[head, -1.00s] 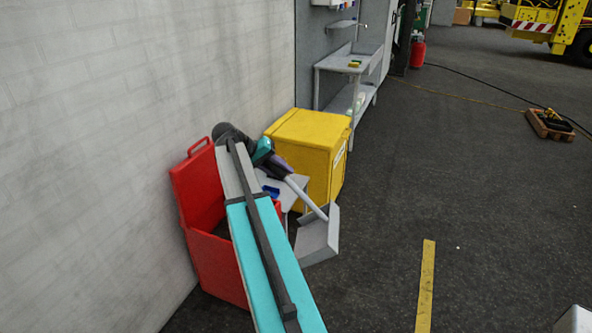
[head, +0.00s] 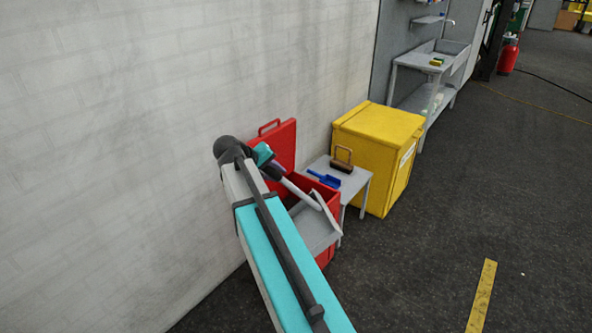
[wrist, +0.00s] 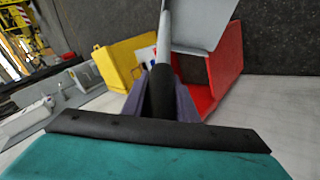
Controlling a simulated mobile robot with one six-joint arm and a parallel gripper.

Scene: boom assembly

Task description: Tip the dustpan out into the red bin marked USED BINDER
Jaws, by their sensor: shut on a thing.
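The dustpan (head: 312,226) is grey with a long pale handle. It hangs in front of the red bin (head: 327,254) in the head view, overlapping its opening. The bin's lid stands open against the wall. My gripper (head: 277,172) is shut on the dustpan's handle. In the wrist view my gripper (wrist: 161,95) grips the dark part of the handle, and the dustpan (wrist: 200,22) shows beyond it, partly in front of the red bin (wrist: 226,65). I cannot see what lies in the dustpan, and no bin label is legible. My arm hides part of the bin.
A small grey table (head: 352,184) right of the bin holds a blue scoop (head: 324,178) and a brush (head: 342,160). A yellow box (head: 377,150) stands behind it, then a sink bench (head: 433,62). The white wall is close on the left.

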